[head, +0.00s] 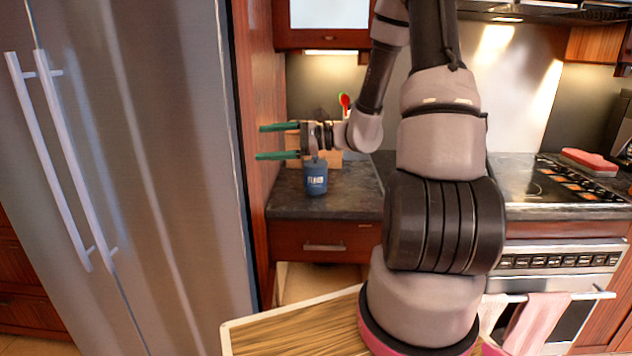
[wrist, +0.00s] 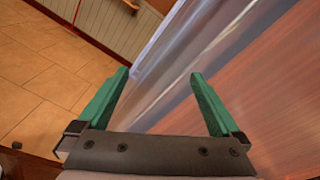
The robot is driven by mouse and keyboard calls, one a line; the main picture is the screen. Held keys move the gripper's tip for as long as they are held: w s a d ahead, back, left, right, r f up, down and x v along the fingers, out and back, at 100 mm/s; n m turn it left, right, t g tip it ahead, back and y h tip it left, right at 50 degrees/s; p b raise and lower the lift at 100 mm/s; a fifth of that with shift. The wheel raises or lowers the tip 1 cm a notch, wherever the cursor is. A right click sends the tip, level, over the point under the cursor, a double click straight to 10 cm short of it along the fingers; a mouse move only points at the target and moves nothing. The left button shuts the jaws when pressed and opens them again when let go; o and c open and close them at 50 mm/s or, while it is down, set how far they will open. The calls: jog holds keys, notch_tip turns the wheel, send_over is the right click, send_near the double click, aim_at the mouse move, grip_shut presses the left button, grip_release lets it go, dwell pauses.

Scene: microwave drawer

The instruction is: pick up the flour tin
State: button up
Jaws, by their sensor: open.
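The flour tin (head: 316,181) is a small dark blue tin with white lettering. It stands upright on the dark countertop between the wood panel and the stove in the head view. My gripper (head: 262,142) is open, with two green fingers pointing left, above and left of the tin and apart from it. In the wrist view my gripper (wrist: 160,82) shows both green fingers spread with nothing between them. The tin is not in the wrist view.
A tall steel fridge (head: 150,160) and a wood side panel (head: 262,85) stand left, close to my fingertips. A wooden block (head: 328,160) is behind the tin. Dark countertop (head: 350,200) lies bare right of the tin. A stove (head: 555,180) stands right.

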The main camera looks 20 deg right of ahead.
jog(key=w+d+f+m+t+h, duration=0.4)
jog(key=w+d+f+m+t, duration=0.4)
jog(key=d+m+t, duration=0.15)
jog(key=m+t+h, duration=0.2)
jog(key=m+h, duration=0.8)
jog(key=h, duration=0.1)
send_near(320, 182)
jog(key=w, duration=0.3)
jog(key=shift+w+a+r, duration=0.1)
jog(key=shift+a+r, duration=0.15)
jog(key=shift+r, duration=0.05)
jog(key=w, duration=0.4)
jog(key=shift+w+f, duration=0.2)
jog(key=shift+f, duration=0.1)
jog(key=shift+w+a+f, duration=0.1)
jog(key=shift+w+f, duration=0.05)
jog(key=shift+w, duration=2.95)
jog(key=shift+c, duration=0.3)
jog(key=c, duration=1.1)
